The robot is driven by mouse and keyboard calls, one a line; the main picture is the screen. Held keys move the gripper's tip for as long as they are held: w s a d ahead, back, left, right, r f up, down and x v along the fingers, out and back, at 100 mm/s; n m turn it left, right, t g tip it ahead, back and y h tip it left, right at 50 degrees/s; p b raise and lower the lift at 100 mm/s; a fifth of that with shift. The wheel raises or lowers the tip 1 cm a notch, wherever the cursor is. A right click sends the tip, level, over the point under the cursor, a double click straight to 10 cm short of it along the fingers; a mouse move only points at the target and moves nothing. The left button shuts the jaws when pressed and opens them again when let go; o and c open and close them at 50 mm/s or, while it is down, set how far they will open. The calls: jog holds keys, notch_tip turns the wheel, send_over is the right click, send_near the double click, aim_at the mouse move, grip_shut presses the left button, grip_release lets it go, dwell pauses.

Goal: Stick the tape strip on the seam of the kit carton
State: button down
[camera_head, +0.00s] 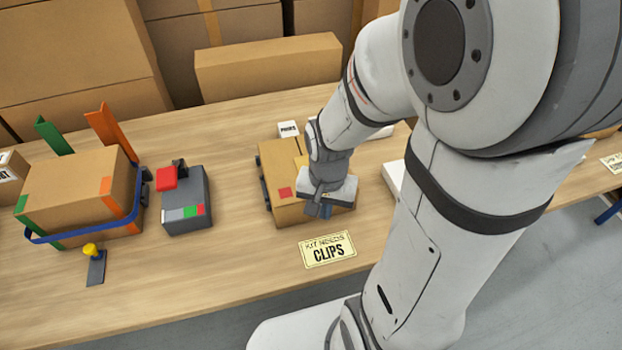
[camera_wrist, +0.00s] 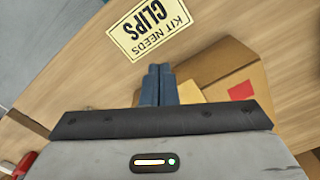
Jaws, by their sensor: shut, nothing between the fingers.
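The kit carton (camera_head: 273,160) is a brown box on the table behind the "KIT NEEDS CLIPS" card, with a red square on it. It also shows in the wrist view (camera_wrist: 262,78), right of my fingers. My gripper (camera_head: 318,208) is shut and empty, pointing down at the carton's front side; in the wrist view its dark blue fingertips (camera_wrist: 158,70) are together. I cannot tell whether they touch the carton. A paler yellowish piece (camera_wrist: 190,92) lies beside the fingers; I cannot tell if it is the tape strip or a flap. My arm hides much of the carton's top and right side.
The "KIT NEEDS CLIPS" card (camera_head: 328,250) lies in front of the carton. A grey device with a red part (camera_head: 187,200) stands to the left. Further left is a strapped carton (camera_head: 75,195).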

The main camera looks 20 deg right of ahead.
jog(key=shift+w, duration=3.35)
jog(key=shift+s, duration=0.15)
jog(key=shift+s, duration=0.35)
jog(key=shift+r+p, duration=2.65)
jog(key=shift+r, duration=0.9)
jog(key=s+r+n+t, duration=0.3)
jog(key=s+r+n, duration=0.3)
jog(key=s+r, duration=0.3)
notch_tip(320, 180, up, 4)
jog(key=shift+f, duration=0.1)
